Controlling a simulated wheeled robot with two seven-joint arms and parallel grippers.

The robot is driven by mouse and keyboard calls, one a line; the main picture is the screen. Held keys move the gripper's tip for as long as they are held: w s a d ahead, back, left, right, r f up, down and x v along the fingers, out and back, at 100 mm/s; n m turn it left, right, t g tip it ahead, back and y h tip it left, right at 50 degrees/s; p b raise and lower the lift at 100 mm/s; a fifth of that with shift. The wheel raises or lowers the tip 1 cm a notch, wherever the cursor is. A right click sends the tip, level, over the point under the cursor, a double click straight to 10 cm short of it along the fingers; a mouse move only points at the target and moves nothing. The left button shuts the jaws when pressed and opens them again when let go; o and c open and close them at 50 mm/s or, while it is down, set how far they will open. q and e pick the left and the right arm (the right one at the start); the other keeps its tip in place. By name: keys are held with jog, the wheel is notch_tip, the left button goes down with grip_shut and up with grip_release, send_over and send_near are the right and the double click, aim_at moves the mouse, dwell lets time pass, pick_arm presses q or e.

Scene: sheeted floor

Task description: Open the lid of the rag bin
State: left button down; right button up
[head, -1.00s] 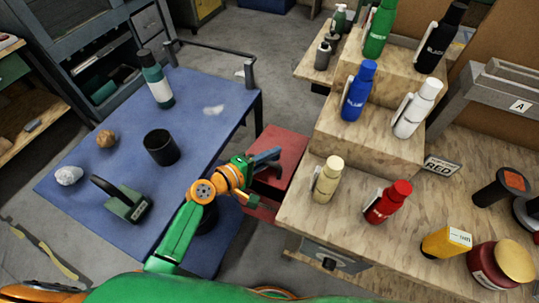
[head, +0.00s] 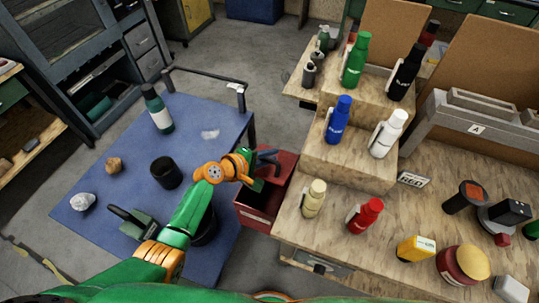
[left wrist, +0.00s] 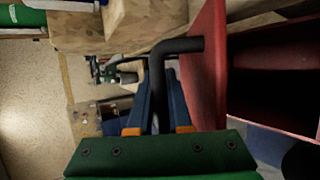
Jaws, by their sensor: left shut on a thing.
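The red rag bin (head: 252,218) stands on the floor between the blue cart and the wooden workbench. Its red lid (head: 286,168) is tilted up, and a dark opening shows below it. In the left wrist view the lid (left wrist: 207,65) stands beside the dark interior, with a bent black handle (left wrist: 180,46) on its face. My left gripper (head: 268,160) is at the lid; its blue fingers (left wrist: 156,98) are shut on the handle. My gripper and arm hide part of the lid in the head view. My right gripper is not in view.
The blue cart (head: 110,175) at left holds a bottle, a black cup and other items. The workbench (head: 330,235) at right carries several bottles on stepped blocks, close beside the bin. Grey floor (head: 265,85) is clear behind the bin.

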pick_arm(q)
jog(key=c, duration=1.1)
grip_release()
jog(key=shift+p+v, duration=0.8)
jog(key=shift+v, duration=2.7)
